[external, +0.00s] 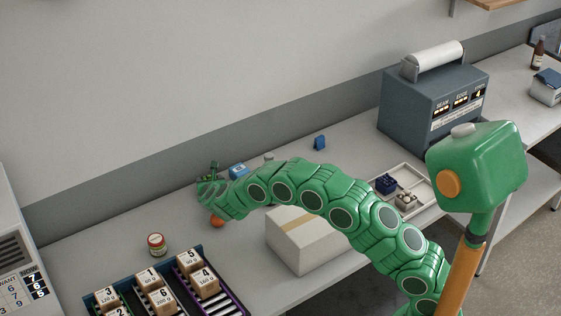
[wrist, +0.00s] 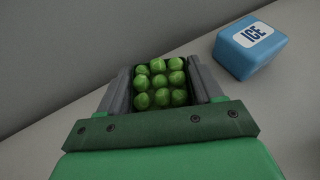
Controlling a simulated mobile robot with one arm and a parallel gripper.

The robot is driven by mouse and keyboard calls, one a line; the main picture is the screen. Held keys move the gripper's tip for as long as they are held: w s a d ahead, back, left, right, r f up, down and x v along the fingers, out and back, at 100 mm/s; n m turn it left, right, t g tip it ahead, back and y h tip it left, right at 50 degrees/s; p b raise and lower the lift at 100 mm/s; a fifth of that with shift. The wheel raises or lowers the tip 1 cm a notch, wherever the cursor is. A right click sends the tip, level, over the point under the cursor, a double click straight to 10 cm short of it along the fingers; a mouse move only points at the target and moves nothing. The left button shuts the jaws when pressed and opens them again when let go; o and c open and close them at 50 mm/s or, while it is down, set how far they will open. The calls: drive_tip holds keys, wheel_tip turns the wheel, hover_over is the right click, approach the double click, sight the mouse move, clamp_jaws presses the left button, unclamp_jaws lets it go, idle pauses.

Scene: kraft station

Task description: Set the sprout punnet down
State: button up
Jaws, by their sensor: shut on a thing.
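The sprout punnet (wrist: 160,84), with several round green sprouts in rows, sits between the two grey fingers of my gripper (wrist: 162,72) in the wrist view. My gripper is shut on it, one finger along each side. In the external view my gripper (external: 208,182) is at the far end of my arm, over the back of the bench near the wall. The punnet is small and hard to make out there. I cannot tell whether its underside touches the bench.
A blue ice block (wrist: 250,46) lies just right of my gripper; it also shows in the external view (external: 238,171). An orange ball-like thing (external: 217,222) is close by in front. A jar (external: 157,244), numbered boxes (external: 162,299) and a white carton (external: 305,240) stand nearer.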

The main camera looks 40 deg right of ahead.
drive_tip(key=o, duration=1.1)
drive_tip(key=shift+f, duration=0.1)
drive_tip(key=shift+c, duration=0.2)
drive_tip(key=shift+s+a+r, duration=0.25)
drive_tip(key=shift+s+r, duration=0.2)
drive_tip(key=shift+s, duration=0.05)
drive_tip(key=v, duration=1)
drive_tip(key=shift+s+a, duration=0.2)
drive_tip(key=shift+s, duration=0.15)
drive_tip(key=shift+r, duration=0.15)
